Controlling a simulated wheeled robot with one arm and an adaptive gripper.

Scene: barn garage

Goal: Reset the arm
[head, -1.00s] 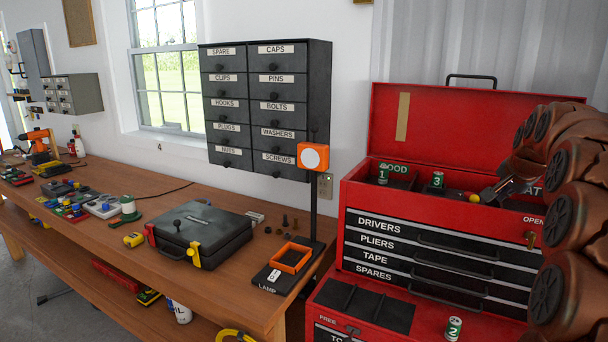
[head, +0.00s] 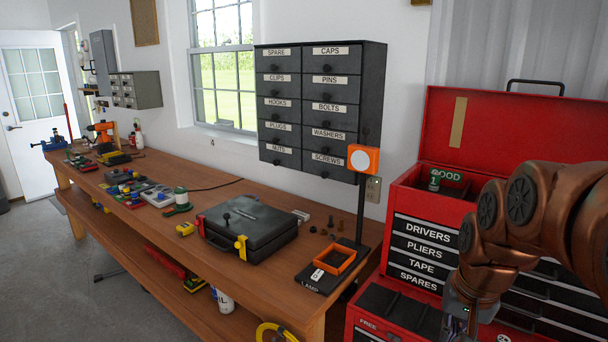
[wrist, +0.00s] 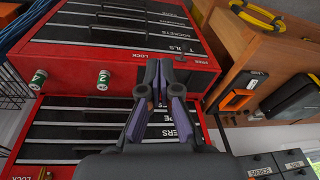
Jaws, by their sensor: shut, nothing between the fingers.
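My arm (head: 530,205), with copper-coloured links, is bent in front of the red tool chest at the right of the head view. My gripper (wrist: 158,68) shows in the middle of the wrist view, its fingers together with nothing between them. It is in front of the red chest (wrist: 30,50) and apart from the drawers as far as I can see.
A green can (head: 434,183) stands in the GOOD compartment. Two cans (wrist: 40,77) (wrist: 104,79) show in the wrist view. The wooden bench (head: 130,240) holds a black case (head: 245,230) and an orange tray (head: 333,261). Open floor (head: 60,290) lies at left.

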